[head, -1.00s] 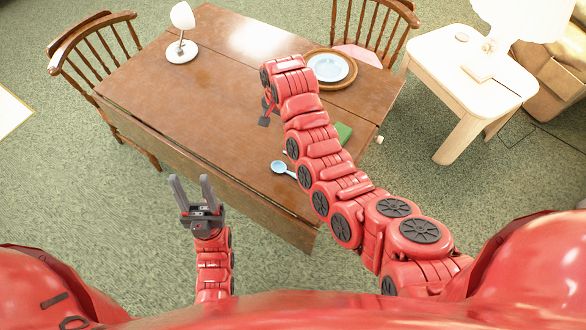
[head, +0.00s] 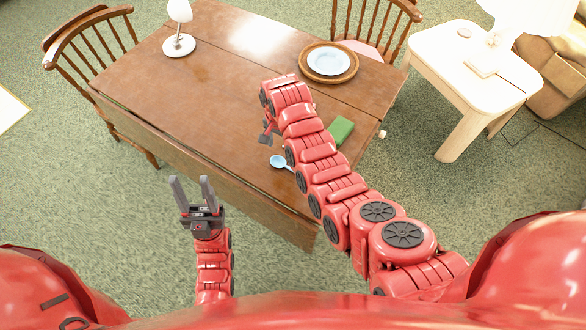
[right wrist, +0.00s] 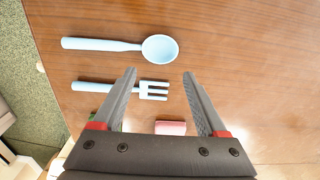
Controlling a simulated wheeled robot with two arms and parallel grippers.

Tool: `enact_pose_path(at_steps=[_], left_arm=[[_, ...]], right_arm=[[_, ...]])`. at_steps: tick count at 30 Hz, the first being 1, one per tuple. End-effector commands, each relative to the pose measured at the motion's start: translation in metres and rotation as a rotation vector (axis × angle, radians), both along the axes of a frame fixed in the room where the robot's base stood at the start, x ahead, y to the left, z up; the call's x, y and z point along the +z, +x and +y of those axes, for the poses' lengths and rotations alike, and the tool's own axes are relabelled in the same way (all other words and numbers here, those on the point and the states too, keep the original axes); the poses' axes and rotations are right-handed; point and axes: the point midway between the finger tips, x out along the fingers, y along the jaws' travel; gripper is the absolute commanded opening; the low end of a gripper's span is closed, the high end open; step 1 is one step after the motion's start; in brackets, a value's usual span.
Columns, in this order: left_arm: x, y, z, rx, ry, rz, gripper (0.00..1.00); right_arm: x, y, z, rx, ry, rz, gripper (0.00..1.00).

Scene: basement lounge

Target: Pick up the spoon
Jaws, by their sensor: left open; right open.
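The light blue spoon (head: 279,161) lies on the brown wooden table (head: 215,90), near its front edge. In the head view my right arm hides part of its handle. The right wrist view shows the whole spoon (right wrist: 160,49), bowl to the right, lying beyond my fingertips. My right gripper (head: 267,139) is open and empty above the table; its open fingers also show in the right wrist view (right wrist: 160,76). A light blue fork (right wrist: 120,88) lies nearer, partly between the fingers. My left gripper (head: 191,182) is open and empty in front of the table edge.
A green block-like item (head: 341,129) lies beside my right arm. A plate (head: 328,61) on a round wooden tray (head: 306,74) stands at the back right, a white lamp (head: 179,43) at the back left. Chairs and a white side table (head: 455,70) stand around.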

Motion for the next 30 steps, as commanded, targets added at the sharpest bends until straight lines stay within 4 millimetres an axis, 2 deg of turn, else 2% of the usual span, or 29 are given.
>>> enact_pose_path(at_steps=[6,12,23,25,30], left_arm=[[0.023,0.000,0.000,0.000,0.000,0.000,0.50],[0.022,0.000,0.000,0.000,0.000,0.000,0.50],[0.023,0.000,0.000,0.000,0.000,0.000,0.50],[0.023,0.000,0.000,0.000,0.000,0.000,0.50],[0.023,0.000,0.000,0.000,0.000,0.000,0.50]], right_arm=[[-0.024,-0.009,0.003,0.001,-0.001,0.006,0.75],[-0.044,-0.009,0.003,0.001,-0.002,0.005,0.75],[-0.050,-0.008,0.004,0.000,0.001,-0.001,0.75],[-0.050,-0.008,0.004,0.000,0.000,0.000,0.68],[-0.050,-0.008,0.004,0.000,0.000,0.000,0.37]])
